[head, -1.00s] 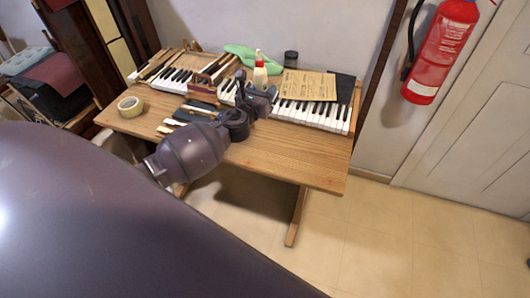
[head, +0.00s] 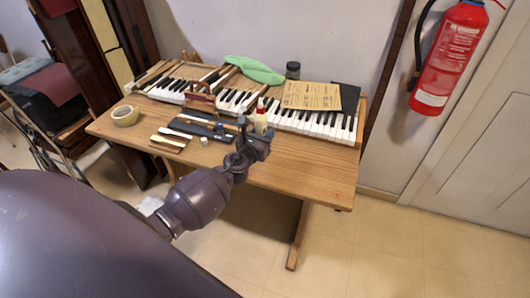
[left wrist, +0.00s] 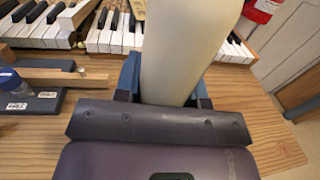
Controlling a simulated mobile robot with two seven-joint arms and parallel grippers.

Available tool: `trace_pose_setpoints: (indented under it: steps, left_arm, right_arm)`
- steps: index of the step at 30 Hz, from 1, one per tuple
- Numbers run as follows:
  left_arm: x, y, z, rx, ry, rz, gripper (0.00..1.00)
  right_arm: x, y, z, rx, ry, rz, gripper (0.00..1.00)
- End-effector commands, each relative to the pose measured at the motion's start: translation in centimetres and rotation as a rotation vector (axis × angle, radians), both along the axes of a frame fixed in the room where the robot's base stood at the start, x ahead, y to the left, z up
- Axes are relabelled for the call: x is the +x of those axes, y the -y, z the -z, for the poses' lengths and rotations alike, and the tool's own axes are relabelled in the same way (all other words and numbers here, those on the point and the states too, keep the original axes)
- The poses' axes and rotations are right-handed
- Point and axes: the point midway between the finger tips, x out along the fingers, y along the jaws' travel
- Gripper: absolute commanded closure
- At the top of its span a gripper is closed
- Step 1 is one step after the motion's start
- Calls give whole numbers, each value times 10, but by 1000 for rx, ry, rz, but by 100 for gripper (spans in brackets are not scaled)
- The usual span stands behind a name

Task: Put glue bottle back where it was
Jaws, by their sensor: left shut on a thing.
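The glue bottle (head: 261,121) is white with a red tip. It is roughly upright in my left gripper (head: 257,133), in front of the keyboard and over the front part of the wooden table. In the left wrist view the bottle (left wrist: 184,45) is a large pale body between the fingers, and my left gripper (left wrist: 165,82) is shut on it. The fingers hide its lower part in the head view, and I cannot tell how far it is above the table. My right gripper is not in view.
A dark tray (head: 200,129) with tools lies left of the gripper. Bare wood is free at front right.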

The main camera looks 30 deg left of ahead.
Motion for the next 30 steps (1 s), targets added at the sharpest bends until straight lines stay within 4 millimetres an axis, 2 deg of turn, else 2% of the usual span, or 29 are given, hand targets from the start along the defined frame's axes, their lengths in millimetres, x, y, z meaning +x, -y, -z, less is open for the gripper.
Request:
trace_pose_setpoints:
  steps: [1,3,11,19,21,25,30]
  left_arm:
    - [0,0,11,0,-3,0,87]
    - [0,0,14,0,-1,1,87]
    - [0,0,21,0,2,1,87]
    - [0,0,55,0,-4,0,87]
    - [0,0,60,0,-4,0,87]
    - [1,0,59,0,1,1,87]
    - [1,0,57,0,4,1,87]
  right_arm:
    - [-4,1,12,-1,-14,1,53]
    - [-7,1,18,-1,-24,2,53]
    - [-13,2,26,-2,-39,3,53]
    - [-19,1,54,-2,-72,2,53]
    - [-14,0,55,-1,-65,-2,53]
    - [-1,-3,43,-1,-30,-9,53]
    - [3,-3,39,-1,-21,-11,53]
